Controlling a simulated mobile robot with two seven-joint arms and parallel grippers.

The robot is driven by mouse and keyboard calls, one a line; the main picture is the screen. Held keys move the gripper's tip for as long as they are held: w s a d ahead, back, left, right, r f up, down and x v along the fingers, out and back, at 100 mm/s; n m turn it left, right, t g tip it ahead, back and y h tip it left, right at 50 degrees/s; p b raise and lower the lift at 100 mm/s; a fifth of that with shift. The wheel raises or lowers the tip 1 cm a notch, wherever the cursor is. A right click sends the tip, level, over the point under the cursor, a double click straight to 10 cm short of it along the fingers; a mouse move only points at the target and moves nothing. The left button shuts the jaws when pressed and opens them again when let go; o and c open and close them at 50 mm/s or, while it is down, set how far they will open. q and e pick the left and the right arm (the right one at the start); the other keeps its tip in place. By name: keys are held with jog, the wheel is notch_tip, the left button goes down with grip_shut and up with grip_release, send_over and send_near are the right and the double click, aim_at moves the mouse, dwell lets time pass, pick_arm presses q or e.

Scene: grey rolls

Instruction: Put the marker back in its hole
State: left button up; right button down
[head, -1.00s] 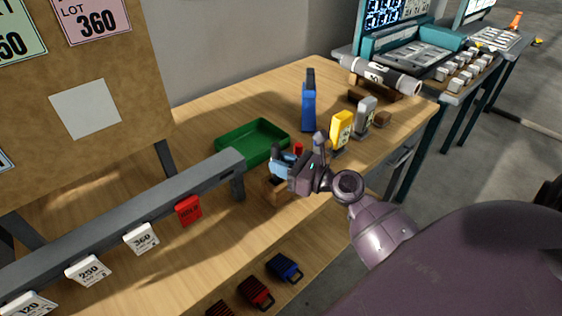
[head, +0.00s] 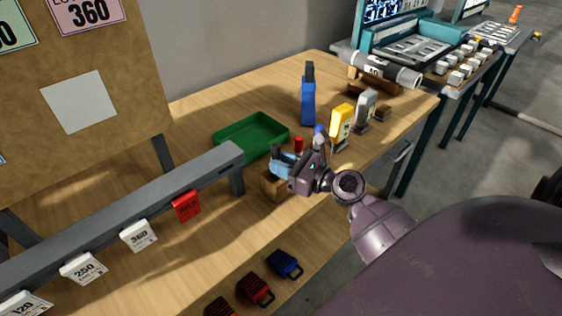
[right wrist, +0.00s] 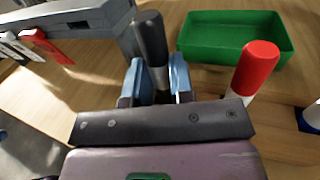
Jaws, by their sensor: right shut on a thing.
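My right gripper (head: 284,166) is shut on a black-capped marker (right wrist: 151,48). The marker stands nearly upright between the light blue fingertips in the right wrist view. In the head view its black cap (head: 276,152) shows above a wooden block (head: 273,187) at the front edge of the table. The marker's lower end is hidden, so I cannot tell whether it is in a hole. A red-capped marker (right wrist: 256,68) stands just right of the gripper, and a blue cap (head: 319,131) shows behind it. My left gripper is not in view.
A green tray (head: 250,134) lies behind the block. A grey rail (head: 120,217) with hanging tags runs at the left. A blue upright tool (head: 309,95), a yellow item (head: 341,122) and a grey item (head: 366,108) stand behind to the right.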

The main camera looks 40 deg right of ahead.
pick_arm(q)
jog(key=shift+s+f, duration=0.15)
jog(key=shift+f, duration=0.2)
pick_arm(e)
jog(key=shift+f, duration=0.25)
pick_arm(q)
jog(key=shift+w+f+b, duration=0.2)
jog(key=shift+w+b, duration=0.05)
jog(key=shift+b, duration=0.15)
pick_arm(e)
jog(key=shift+f, duration=0.4)
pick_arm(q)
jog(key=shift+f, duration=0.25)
pick_arm(e)
jog(key=shift+f, duration=0.25)
jog(key=c, duration=1)
grip_release()
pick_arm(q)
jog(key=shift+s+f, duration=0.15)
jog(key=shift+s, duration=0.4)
pick_arm(e)
jog(key=shift+o, duration=0.5)
jog(key=v, duration=0.2)
jog(key=shift+s+d, duration=0.15)
jog(key=shift+s, duration=0.25)
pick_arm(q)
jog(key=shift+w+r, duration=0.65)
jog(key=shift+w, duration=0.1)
pick_arm(e)
jog(key=v, duration=0.8)
